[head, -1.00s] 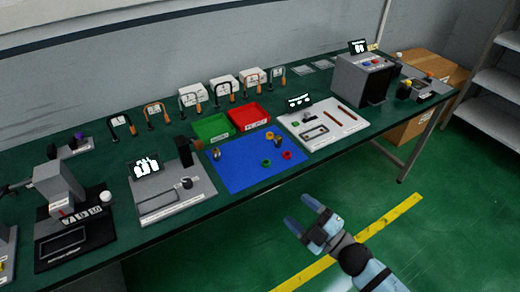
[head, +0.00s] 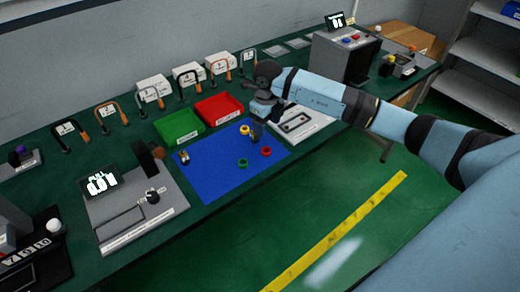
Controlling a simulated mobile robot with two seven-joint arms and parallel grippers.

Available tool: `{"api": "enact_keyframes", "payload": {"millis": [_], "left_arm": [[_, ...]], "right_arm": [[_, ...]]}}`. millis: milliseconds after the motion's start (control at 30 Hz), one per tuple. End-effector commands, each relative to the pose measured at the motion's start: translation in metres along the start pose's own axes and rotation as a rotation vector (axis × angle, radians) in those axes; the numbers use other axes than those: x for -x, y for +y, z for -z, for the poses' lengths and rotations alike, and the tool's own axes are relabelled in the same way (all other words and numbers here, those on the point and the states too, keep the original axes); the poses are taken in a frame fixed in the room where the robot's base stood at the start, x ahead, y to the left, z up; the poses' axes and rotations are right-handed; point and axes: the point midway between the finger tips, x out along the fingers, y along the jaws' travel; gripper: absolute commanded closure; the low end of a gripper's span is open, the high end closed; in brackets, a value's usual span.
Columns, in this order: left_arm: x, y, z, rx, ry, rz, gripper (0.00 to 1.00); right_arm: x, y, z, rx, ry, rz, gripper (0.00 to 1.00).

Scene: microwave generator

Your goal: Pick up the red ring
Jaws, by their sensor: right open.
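The red ring (head: 266,151) lies on the blue mat (head: 215,182) near its right edge. A green ring (head: 242,163) lies to its left, and a yellow ring (head: 244,130) lies behind it. My right gripper (head: 266,112) is open above the far right part of the mat, up and behind the red ring in the picture. It is apart from the ring, and its fingers are small and partly hidden by my wrist. My left gripper is out of view.
Small upright parts stand on the mat, one near the yellow ring (head: 257,134). A green tray (head: 180,125) and a red tray (head: 219,108) stand behind it. A white board (head: 310,122) is to the right, partly behind my arm. A grey fixture (head: 130,208) stands left.

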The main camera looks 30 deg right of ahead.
Motion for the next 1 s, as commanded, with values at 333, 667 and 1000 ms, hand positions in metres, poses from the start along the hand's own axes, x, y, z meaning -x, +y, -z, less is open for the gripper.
{"api": "enact_keyframes", "payload": {"millis": [333, 667, 1000], "left_arm": [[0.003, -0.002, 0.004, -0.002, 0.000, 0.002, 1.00], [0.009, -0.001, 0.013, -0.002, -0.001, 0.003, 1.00], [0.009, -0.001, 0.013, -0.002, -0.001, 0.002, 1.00]], "right_arm": [[-0.057, 0.001, 0.000, 0.001, -0.001, -0.005, 0.35], [-0.092, 0.000, 0.004, -0.001, 0.001, -0.006, 0.35], [-0.113, -0.001, 0.003, 0.001, -0.003, -0.005, 0.35]]}}
